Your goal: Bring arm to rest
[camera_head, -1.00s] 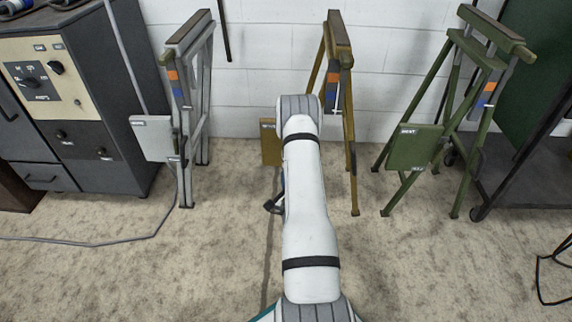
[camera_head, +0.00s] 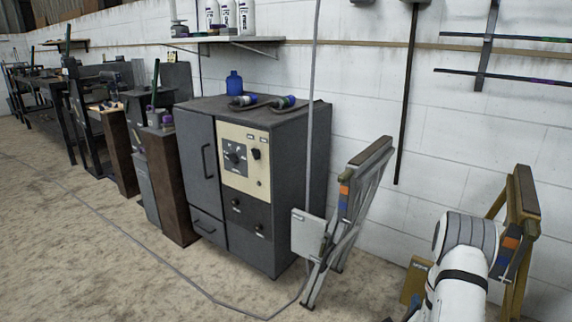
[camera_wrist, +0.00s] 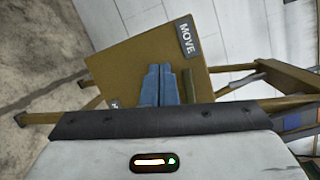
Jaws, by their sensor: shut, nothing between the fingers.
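My arm shows at the bottom right of the head view, in front of the yellow-brown stand (camera_head: 523,200). My gripper (camera_wrist: 158,72) shows in the wrist view as two blue fingers pressed together, with nothing between them. Behind the fingers is the brown plate (camera_wrist: 130,62) with a "MOVE" label, which belongs to this stand. I cannot tell whether the fingers touch the plate. In the head view my gripper is hidden or out of frame.
A grey stand (camera_head: 362,190) with a pale plate (camera_head: 308,232) stands left of my arm. A dark grey cabinet (camera_head: 290,190) with a beige control panel is beyond it. Workbenches line the wall further left. A cable crosses the floor. The floor at the front left is clear.

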